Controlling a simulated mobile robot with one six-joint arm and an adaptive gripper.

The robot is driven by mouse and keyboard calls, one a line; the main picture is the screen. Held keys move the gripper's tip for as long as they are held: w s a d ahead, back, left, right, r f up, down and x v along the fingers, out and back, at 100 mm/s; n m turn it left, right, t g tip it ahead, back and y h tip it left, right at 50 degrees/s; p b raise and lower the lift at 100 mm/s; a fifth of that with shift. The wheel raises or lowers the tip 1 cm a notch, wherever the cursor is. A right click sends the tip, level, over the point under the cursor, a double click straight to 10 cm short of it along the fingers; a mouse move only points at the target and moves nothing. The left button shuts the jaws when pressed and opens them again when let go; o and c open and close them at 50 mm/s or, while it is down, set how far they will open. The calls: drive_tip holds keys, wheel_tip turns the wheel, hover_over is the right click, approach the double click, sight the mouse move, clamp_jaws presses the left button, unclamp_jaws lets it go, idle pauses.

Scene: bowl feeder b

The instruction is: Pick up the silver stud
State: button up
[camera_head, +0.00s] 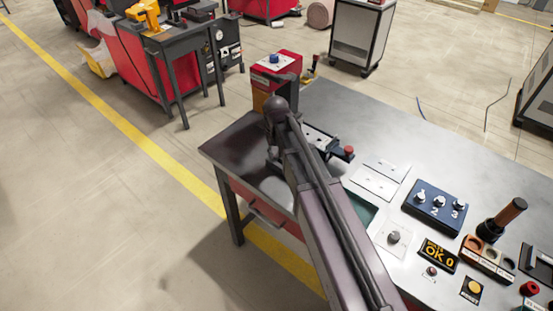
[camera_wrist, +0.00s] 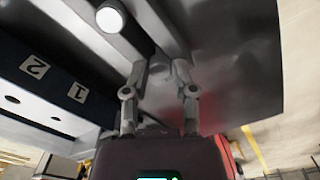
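I cannot single out the silver stud with certainty. In the head view, a small silver knob (camera_head: 393,237) stands on a pale plate, and several silver knobs (camera_head: 419,195) sit on a dark blue box numbered 1, 2, 3. My gripper (camera_wrist: 160,64) shows in the wrist view with its two fingers apart. A blurred grey rounded shape (camera_wrist: 158,72) shows between the fingers. I cannot tell what it is or whether it touches them. A bright white disc (camera_wrist: 110,18) is up and left of the fingers.
The grey metal table (camera_head: 345,105) also holds a red box (camera_head: 276,68) at its back left corner, an OK 0 display (camera_head: 438,254), and a dark post with a brown top (camera_head: 503,218) at right. The table's back right is bare.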

clamp_jaws()
drive_tip(key=shift+r, duration=0.15)
wheel_tip(320, 180, up, 4)
drive_tip(key=p, duration=0.3)
drive_tip(key=shift+f+p, duration=0.25)
drive_tip(key=shift+p, duration=0.1)
drive_tip(key=s+d+r+p, duration=0.1)
drive_tip(key=s+d, duration=0.1)
drive_tip(key=s, duration=1.4)
drive_tip(key=shift+w+r, duration=0.1)
drive_tip(key=p, duration=0.3)
approach(276, 156)
drive_tip(key=s+d, duration=0.1)
drive_tip(key=d, duration=0.2)
drive_tip(key=s+d+f, duration=0.1)
drive_tip(key=shift+s+d, duration=0.3)
drive_tip(key=shift+d, duration=0.05)
drive_tip(key=w+d+r+p, duration=0.1)
drive_tip(key=w+d, duration=0.2)
drive_tip(key=w, duration=0.3)
drive_tip(key=w+d+r+p, duration=0.1)
drive_tip(key=w+d, duration=0.2)
drive_tip(key=w, duration=0.4)
drive_tip(key=shift+d+r+p, duration=0.2)
drive_tip(key=shift+r+p, duration=0.1)
drive_tip(key=shift+p, duration=0.05)
